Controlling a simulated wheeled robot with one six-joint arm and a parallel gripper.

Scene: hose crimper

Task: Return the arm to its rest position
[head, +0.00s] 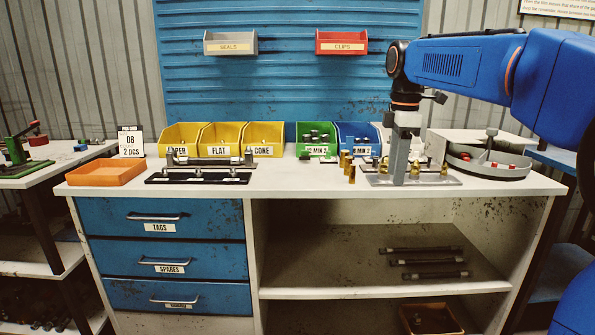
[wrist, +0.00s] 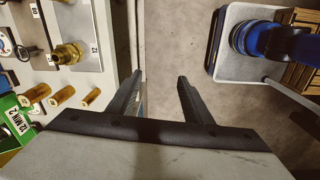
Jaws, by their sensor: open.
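My arm reaches in from the right in the head view, with its blue links above the bench. My gripper (head: 401,178) points down in front of the right part of the bench top. In the wrist view my gripper (wrist: 160,77) has its two dark fingers apart, with nothing between them but the floor and the bench's front edge. A grey plate (wrist: 74,28) with a brass fitting (wrist: 68,54) lies left of the fingers, apart from them. In the head view the gripper partly hides this plate.
Brass ferrules (wrist: 63,95) stand near the green bin (head: 316,137). Yellow bins (head: 220,138), a blue bin (head: 357,137), an orange tray (head: 106,172) and a round grey tray (head: 487,163) are on the bench. Hoses (head: 425,262) lie on the shelf below. Floor is open before the bench.

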